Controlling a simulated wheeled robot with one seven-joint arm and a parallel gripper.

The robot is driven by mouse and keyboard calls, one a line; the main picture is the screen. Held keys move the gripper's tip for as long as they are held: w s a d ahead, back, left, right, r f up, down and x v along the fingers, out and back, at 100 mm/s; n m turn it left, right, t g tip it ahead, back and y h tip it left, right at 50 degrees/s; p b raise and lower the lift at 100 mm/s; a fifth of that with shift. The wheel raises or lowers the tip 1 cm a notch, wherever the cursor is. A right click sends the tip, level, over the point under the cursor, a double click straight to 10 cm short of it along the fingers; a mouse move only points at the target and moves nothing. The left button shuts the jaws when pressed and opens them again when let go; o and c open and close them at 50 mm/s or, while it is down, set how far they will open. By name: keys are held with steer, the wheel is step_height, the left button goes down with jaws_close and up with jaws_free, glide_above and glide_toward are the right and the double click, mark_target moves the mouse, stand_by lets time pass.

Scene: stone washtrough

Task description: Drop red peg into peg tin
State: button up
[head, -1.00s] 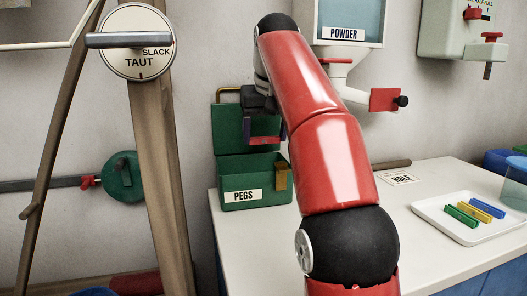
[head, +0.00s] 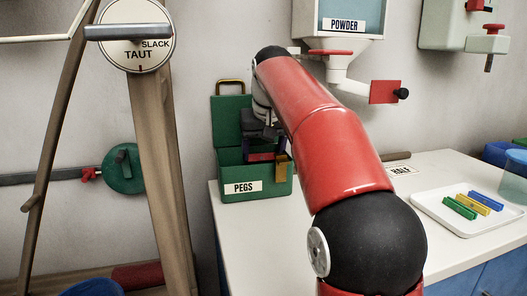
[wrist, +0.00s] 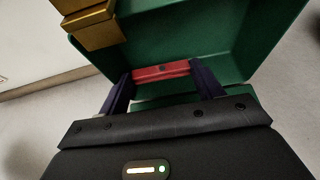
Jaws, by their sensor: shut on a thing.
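The green peg tin (head: 268,186), labelled PEGS, stands on the counter with its lid raised at the back. It also shows in the wrist view (wrist: 215,45). My gripper (head: 262,155) points down at the tin's opening and is shut on the red peg (wrist: 162,71). The peg lies crosswise between the two dark fingers. In the head view the red peg (head: 261,157) is at about the height of the tin's rim, partly hidden by the gripper. Whether it touches the tin cannot be told.
A brass clasp (head: 281,168) stands at the tin's front right. A white tray (head: 425,206) holds green, yellow and blue pegs at the right. The powder dispenser (head: 345,50) hangs behind my arm. The front counter beside the tin is clear.

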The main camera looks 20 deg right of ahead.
steer(key=shift+f, duration=0.25)
steer(key=shift+f+b, duration=0.4)
steer(key=shift+f, duration=0.4)
steer(key=o, duration=0.9)
steer(key=shift+o, duration=0.2)
steer(key=shift+r, duration=0.25)
steer(key=p+v, duration=0.1)
steer(key=v, duration=1.2)
steer(key=shift+w+r, duration=0.2)
steer(key=shift+w, duration=0.15)
